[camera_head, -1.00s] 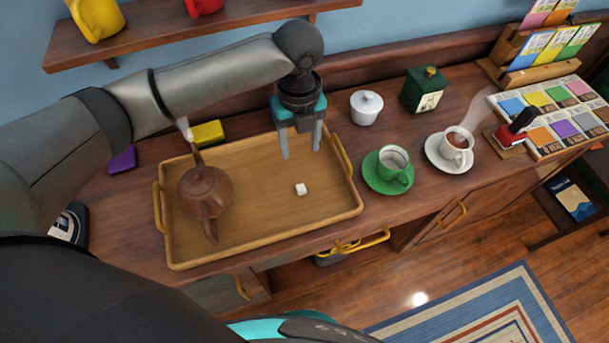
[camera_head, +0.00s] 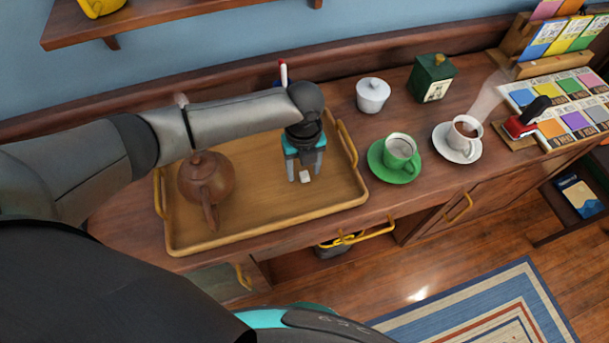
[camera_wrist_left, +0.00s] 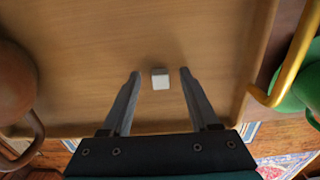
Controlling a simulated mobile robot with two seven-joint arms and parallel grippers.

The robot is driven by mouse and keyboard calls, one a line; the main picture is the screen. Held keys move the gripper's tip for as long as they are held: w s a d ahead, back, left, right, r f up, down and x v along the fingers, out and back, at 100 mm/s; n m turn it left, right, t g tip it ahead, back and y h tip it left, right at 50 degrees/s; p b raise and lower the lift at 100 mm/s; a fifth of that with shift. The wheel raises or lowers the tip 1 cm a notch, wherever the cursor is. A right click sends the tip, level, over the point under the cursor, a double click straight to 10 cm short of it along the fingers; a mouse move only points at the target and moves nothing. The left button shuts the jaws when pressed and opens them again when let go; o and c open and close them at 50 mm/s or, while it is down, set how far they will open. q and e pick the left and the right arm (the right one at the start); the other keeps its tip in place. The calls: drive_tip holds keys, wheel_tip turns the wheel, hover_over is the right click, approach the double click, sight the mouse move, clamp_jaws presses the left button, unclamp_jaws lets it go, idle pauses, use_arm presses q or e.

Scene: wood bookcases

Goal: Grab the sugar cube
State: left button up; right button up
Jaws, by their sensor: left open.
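A small white sugar cube (camera_head: 305,177) lies on the wooden tray (camera_head: 240,232). My left gripper (camera_head: 305,172) points down over the tray, close to the cube in the head view. I cannot tell the exact height of the fingertips above the tray. My right gripper does not show.
A brown teapot (camera_head: 204,178) stands on the tray's left part. The tray's yellow handle (camera_head: 347,142) rises at its right end.

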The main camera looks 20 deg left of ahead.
use_arm(q)
clamp_jaws()
idle(0.5)
